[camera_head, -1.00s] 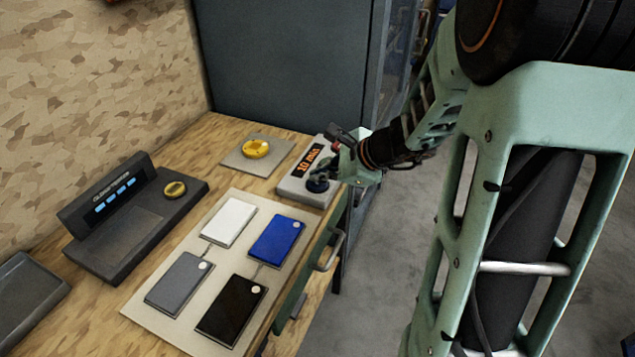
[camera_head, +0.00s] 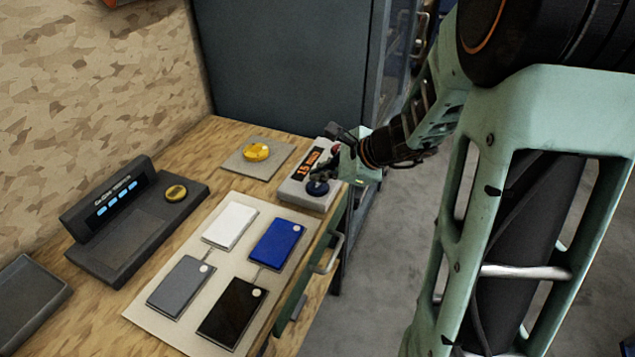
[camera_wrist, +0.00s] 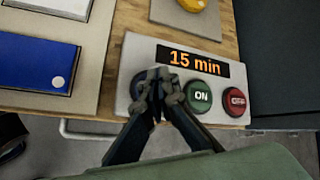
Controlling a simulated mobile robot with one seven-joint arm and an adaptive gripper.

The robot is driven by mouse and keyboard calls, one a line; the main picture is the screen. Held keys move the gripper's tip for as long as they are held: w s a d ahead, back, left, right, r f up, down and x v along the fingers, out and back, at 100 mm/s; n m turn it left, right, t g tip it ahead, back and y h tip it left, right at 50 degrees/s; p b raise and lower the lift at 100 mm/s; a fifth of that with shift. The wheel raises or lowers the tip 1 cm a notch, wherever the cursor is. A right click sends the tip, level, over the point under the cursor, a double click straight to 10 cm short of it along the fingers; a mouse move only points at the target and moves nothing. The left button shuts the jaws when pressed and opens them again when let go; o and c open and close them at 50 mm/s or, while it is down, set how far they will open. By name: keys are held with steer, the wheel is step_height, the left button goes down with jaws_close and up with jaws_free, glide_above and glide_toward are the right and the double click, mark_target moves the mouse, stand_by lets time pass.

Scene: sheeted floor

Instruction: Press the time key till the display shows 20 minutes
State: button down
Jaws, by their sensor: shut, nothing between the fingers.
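The timer box (camera_head: 293,192) is a light grey unit at the table's right edge. Its display (camera_wrist: 194,62) reads 15 min in orange in the wrist view. The round dark blue time key (camera_head: 317,188) sits at the front of the box; in the wrist view my fingers cover most of it. A green ON button (camera_wrist: 200,96) and a red OFF button (camera_wrist: 236,102) are to the right of the fingers there. My gripper (camera_wrist: 160,82) is shut and empty, its tips over or just beside the key. I cannot tell whether they touch it.
A pad (camera_head: 232,268) with white, blue, grey and black tiles lies in front. A dark console (camera_head: 120,240) with blue lights stands left. A dark cabinet (camera_head: 280,60) stands behind the table.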

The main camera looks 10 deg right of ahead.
mark_target(320, 187)
step_height(320, 187, up, 5)
steer(key=p, duration=0.4)
steer(key=shift+r, duration=0.1)
stand_by(0.9)
